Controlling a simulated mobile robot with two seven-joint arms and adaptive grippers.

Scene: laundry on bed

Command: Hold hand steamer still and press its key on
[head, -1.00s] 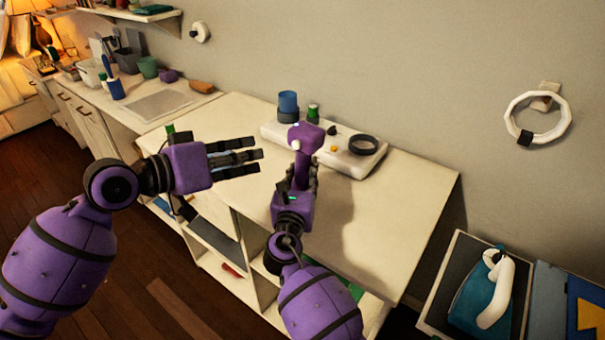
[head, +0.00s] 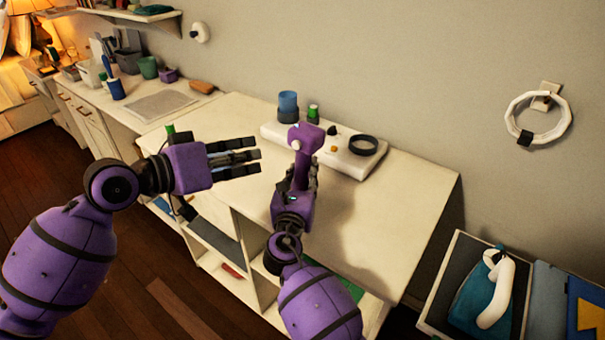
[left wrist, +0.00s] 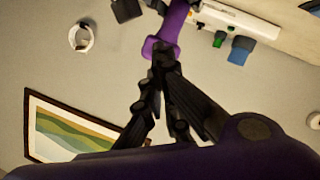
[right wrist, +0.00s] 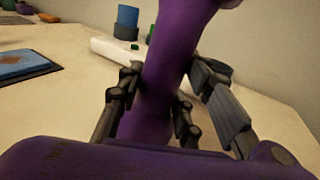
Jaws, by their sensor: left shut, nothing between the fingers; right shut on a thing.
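The purple hand steamer (head: 306,137) stands upright above the white desk, its head at the top and a small pale spot on its left side. It also shows in the right wrist view (right wrist: 170,70) and the left wrist view (left wrist: 168,30). My right gripper (head: 303,178) is shut around its handle. My left gripper (head: 258,155) is shut and empty, left of the steamer with a gap between them in the head view. I cannot make out the key for certain.
A white board (head: 345,158) with a black ring (head: 363,145) lies behind the steamer. A tray (head: 455,285) holding a white-handled item is at lower right. The right desk top is clear.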

